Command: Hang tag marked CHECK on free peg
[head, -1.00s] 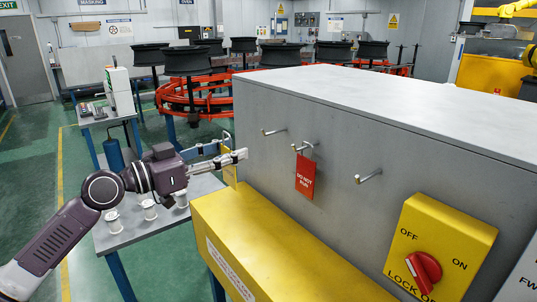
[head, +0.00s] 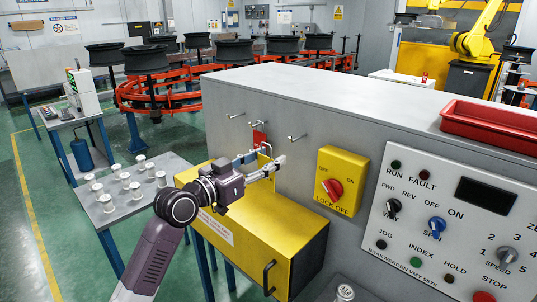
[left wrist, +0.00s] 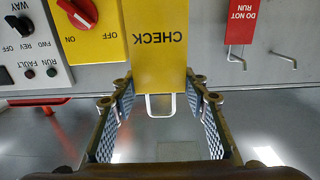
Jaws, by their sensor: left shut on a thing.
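My left gripper (head: 265,165) is shut on the yellow CHECK tag (left wrist: 158,45), whose wire loop (left wrist: 161,105) shows between the fingers in the upside-down left wrist view. In the head view only a yellow sliver of the tag (head: 264,149) shows behind the fingers. The gripper is in front of the grey cabinet, near the pegs. The red DO NOT RUN tag (head: 259,137) hangs on the middle peg, partly hidden. The left peg (head: 235,115) and right peg (head: 297,137) are bare in the head view. My right gripper is not in view.
A yellow LOCK OFF switch box (head: 341,180) sits right of the pegs. A yellow box with a handle (head: 260,232) juts out below. A control panel (head: 440,220) is at right. A red tray (head: 490,124) lies on the cabinet top (head: 350,95). A side table (head: 132,219) holds several white spools.

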